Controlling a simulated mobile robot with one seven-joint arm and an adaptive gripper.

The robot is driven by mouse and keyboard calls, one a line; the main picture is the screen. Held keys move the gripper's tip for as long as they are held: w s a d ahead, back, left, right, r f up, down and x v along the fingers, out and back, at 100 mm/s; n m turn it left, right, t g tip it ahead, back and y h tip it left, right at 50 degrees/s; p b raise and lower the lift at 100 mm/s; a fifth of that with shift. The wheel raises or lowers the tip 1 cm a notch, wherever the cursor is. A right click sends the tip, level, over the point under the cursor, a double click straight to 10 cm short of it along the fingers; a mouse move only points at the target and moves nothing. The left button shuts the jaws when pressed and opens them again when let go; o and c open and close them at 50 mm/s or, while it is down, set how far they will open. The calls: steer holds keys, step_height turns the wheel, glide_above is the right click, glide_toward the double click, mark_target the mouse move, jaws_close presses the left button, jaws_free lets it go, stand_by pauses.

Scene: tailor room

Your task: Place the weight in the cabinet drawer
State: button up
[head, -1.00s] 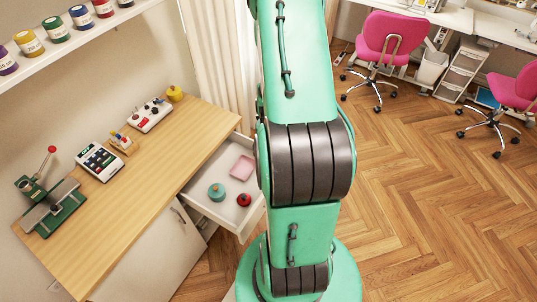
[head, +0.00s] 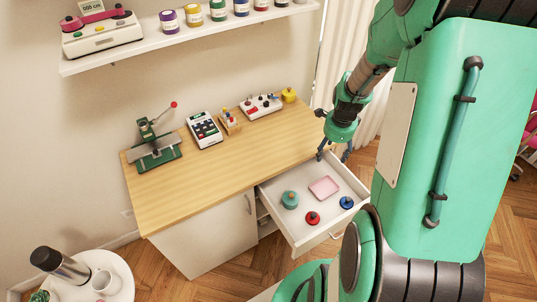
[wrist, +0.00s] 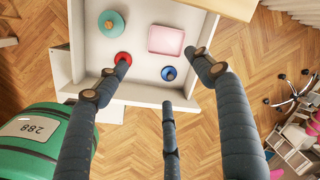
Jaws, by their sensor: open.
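The cabinet drawer (head: 296,232) is pulled open. In it lie a blue disc with a knob, which looks like a weight (head: 347,202), a similar red disc (head: 312,218), a larger teal round piece (head: 290,200) and a pink square tray (head: 324,187). My gripper (head: 334,153) is spread open and empty above the drawer's back right side. In the wrist view its fingers (wrist: 160,80) point towards the drawer; the blue disc (wrist: 169,73) and the red disc (wrist: 123,58) lie between and beyond them, and none is held.
A yellow knobbed piece (head: 289,95) stands at the tabletop's far right corner, beside a control box (head: 261,107). A calculator-like device (head: 204,130) and a green press (head: 155,148) stand further left. The tabletop's front (head: 220,170) is clear. A shelf (head: 180,42) hangs above.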

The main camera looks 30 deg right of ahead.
steer(key=a+r+n+t, duration=0.2)
steer(key=a+r+n, duration=1.1)
steer(key=a+r, duration=0.65)
steer(key=s+a+r+n+t+y, duration=0.1)
steer(key=s+a+r+n+t, duration=0.1)
steer(key=s+a+r+n, duration=0.8)
steer(key=s+a+n, duration=0.1)
steer(key=a+n, duration=0.1)
steer(key=a, duration=0.1)
steer(key=shift+a, duration=0.4)
steer(key=shift+c, duration=0.3)
